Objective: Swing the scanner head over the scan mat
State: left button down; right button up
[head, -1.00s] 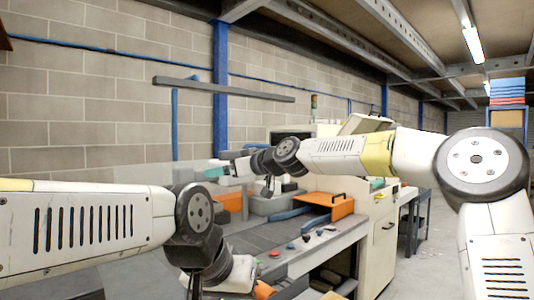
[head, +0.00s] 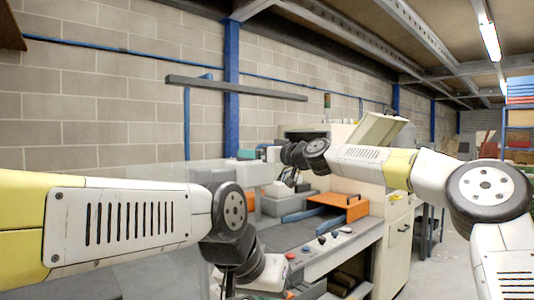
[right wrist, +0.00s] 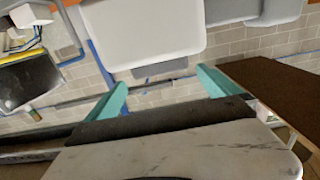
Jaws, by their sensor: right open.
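My right gripper (right wrist: 161,79) is open, its two teal fingers apart with nothing between their tips. In the head view its teal fingertips (head: 247,154) point left above the bench. A pale grey rounded block with a small dark tab (right wrist: 160,68) lies beyond the fingers in the right wrist view; I cannot tell whether it is the scanner head. A dark grey flat area (head: 285,236) on the bench may be the scan mat. My left arm crosses the lower left, its wrist bent down; its fingers are not visible.
An orange tray (head: 340,205) stands on the bench near blue strips. Colored buttons (head: 322,240) line the bench's front edge. A cream machine cabinet (head: 396,240) stands to the right. A long grey bar (head: 235,88) runs high before the block wall. Floor shows at the right.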

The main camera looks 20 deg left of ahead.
jog(key=shift+x, duration=2.9)
